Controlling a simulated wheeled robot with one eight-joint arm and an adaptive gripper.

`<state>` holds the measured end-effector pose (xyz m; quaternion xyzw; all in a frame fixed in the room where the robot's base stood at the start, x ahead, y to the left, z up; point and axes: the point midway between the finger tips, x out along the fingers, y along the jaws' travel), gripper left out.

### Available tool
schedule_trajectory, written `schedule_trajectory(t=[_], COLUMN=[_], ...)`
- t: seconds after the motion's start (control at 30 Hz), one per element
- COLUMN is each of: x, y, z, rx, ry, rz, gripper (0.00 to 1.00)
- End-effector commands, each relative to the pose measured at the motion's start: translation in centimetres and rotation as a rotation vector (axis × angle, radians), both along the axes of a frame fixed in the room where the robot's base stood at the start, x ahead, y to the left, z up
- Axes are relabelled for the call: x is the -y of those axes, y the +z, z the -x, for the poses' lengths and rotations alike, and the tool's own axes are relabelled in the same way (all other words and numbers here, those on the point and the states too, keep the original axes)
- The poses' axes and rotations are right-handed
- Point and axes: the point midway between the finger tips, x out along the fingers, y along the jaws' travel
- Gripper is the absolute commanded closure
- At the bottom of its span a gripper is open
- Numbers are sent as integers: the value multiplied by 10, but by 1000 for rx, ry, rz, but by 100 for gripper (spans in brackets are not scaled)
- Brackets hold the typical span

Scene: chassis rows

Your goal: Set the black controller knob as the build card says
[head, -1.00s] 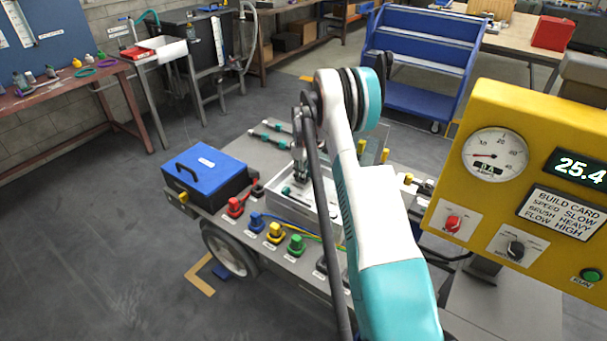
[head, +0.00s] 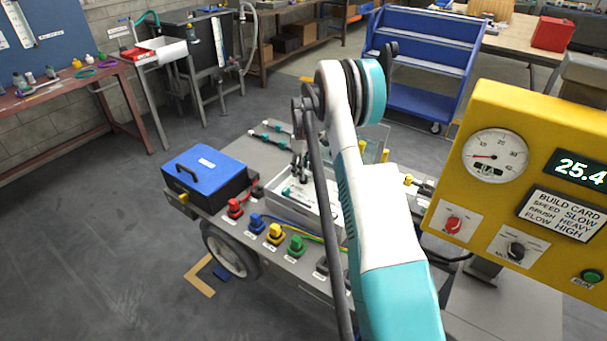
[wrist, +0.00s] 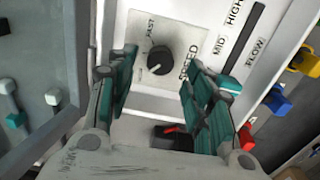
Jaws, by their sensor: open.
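The black knob (wrist: 160,60) sits on a pale plate marked SPEED, with FAST lettered beside it. A light pointer mark shows on its lower-left side in the wrist view. My gripper (wrist: 161,76) is open, its teal fingers on either side of the knob in the picture; I see no contact. In the head view my gripper (head: 300,170) is over the pale tray-like unit (head: 273,205) on the cart, and the knob is hidden there. The build card (head: 562,215) reads SPEED SLOW, BRUSH HEAVY, FLOW HIGH.
A FLOW slot (wrist: 243,38) with HIGH and MID marks lies beside the knob plate. A blue box (head: 205,172) and several coloured connectors (head: 276,233) are on the cart. The yellow panel (head: 500,115) at right carries a gauge, a red knob and another black knob.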

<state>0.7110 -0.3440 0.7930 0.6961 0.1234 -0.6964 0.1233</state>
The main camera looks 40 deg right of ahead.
Motion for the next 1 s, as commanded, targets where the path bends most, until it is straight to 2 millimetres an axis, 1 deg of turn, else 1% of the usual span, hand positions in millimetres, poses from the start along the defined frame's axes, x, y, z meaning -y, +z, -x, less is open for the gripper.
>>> schedule_trajectory(t=[0.03, 0.2, 0.3, 0.4, 0.6, 1.0], x=[0, 0, 0, 0, 0, 0], y=[12, 47, 63, 76, 87, 87], z=[0, 0, 0, 0, 0, 0], rx=[0, 0, 0, 0, 0, 0], ry=[0, 0, 0, 0, 0, 0], rz=[0, 0, 0, 0, 0, 0], gripper=[52, 52, 52, 52, 52, 52])
